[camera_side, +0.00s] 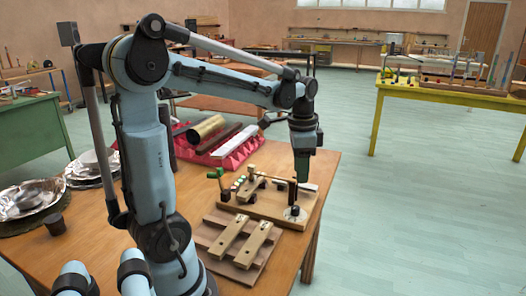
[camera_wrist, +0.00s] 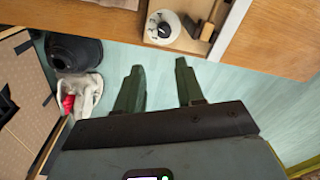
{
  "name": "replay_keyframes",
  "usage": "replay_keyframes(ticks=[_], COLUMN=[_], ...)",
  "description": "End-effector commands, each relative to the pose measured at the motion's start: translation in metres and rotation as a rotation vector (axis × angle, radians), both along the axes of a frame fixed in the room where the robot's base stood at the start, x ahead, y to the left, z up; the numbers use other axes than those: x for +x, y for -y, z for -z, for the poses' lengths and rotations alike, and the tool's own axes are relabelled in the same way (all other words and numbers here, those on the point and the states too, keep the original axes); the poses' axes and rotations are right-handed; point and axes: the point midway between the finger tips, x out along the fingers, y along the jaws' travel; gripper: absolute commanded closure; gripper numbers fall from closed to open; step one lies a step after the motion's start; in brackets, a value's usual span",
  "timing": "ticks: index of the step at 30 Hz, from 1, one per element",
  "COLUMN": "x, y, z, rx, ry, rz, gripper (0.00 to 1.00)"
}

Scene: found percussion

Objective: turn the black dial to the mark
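The black dial (camera_wrist: 164,29) sits on a white round plate near the top middle of the wrist view. In the side view the white plate (camera_side: 295,214) is at the front right corner of a wooden board (camera_side: 265,208); the dial on it is small there. The mark is too small to make out. My gripper (camera_wrist: 158,78) is open, its two green fingers apart with only floor showing between them. In the side view my gripper (camera_side: 302,176) points down above the right part of the board, higher than the dial and apart from it.
Wooden bars (camera_side: 240,240) on a slatted base lie in front of the board. Behind it is a red ridged foam tray (camera_side: 235,155) holding long bars. The table's right edge is close to the board.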

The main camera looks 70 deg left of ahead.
Motion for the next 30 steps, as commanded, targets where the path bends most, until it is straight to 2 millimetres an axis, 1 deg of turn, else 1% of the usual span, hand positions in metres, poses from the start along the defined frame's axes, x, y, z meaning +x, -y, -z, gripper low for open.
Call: replay_keyframes(ticks=[1,4,8,11,14,24,30], x=[0.001,0.001,0.001,0.001,0.001,0.002,0.002], y=[-0.007,-0.014,-0.017,-0.016,-0.016,-0.016,-0.016], z=[0.001,0.003,0.008,0.016,0.029,0.082,0.108], rx=[-0.008,-0.018,-0.022,-0.021,-0.021,-0.020,-0.020], ry=[-0.020,-0.045,-0.054,-0.053,-0.053,-0.051,-0.050], rz=[0.011,0.031,0.041,0.041,0.040,0.040,0.039], gripper=[0.62,0.62,0.62,0.62,0.62,0.62,0.62])
